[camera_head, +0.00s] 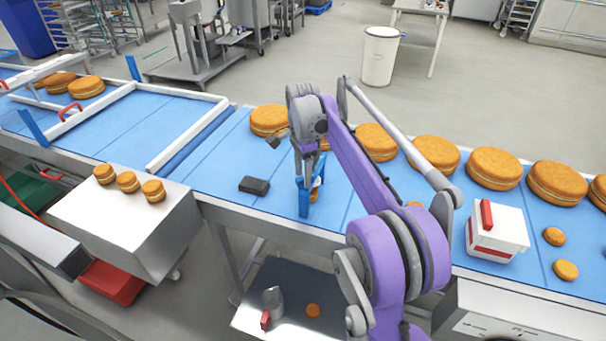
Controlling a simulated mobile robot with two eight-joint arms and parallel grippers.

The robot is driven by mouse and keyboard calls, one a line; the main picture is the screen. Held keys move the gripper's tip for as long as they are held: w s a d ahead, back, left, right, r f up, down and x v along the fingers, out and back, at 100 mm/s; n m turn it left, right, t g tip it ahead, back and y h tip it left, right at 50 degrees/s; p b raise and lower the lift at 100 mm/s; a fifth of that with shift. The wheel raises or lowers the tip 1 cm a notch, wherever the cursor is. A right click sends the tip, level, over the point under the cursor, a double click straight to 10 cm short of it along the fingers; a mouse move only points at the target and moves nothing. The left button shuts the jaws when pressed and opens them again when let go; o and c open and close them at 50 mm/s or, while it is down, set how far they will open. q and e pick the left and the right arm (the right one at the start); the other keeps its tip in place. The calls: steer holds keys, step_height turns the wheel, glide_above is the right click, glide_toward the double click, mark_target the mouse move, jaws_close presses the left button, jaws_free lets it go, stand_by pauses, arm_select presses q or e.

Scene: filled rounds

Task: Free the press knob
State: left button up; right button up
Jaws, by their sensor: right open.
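My right gripper (304,152) hangs over the blue conveyor belt, at the end of my purple arm. It is open. Just below it stands a small blue upright frame (304,199), which looks like the press. A small white part (318,182) shows at it, perhaps the knob, and a small orange round (314,195) is partly visible low beside it. The gripper overlaps the top of the frame, so I cannot tell whether they touch. A dark grey block (254,185) lies on the belt to the left of the frame. My left gripper is not in view.
Large filled rounds (494,168) line the belt's far side. A white box with a red handle (498,233) stands at the right near small rounds (565,270). Three small rounds (128,181) sit on a steel box (130,225). A white rail (188,133) crosses the belt at the left.

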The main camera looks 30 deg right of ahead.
jaws_close()
stand_by(0.3)
steer(key=shift+n, duration=0.3)
steer(key=n, duration=0.3)
steer(key=shift+s+n, duration=0.1)
steer(key=shift+n, duration=0.2)
steer(key=shift+s+n+p, duration=0.1)
steer(key=shift+n+p, duration=0.2)
steer(key=shift+n, duration=2)
steer(key=shift+d, duration=0.1)
jaws_free()
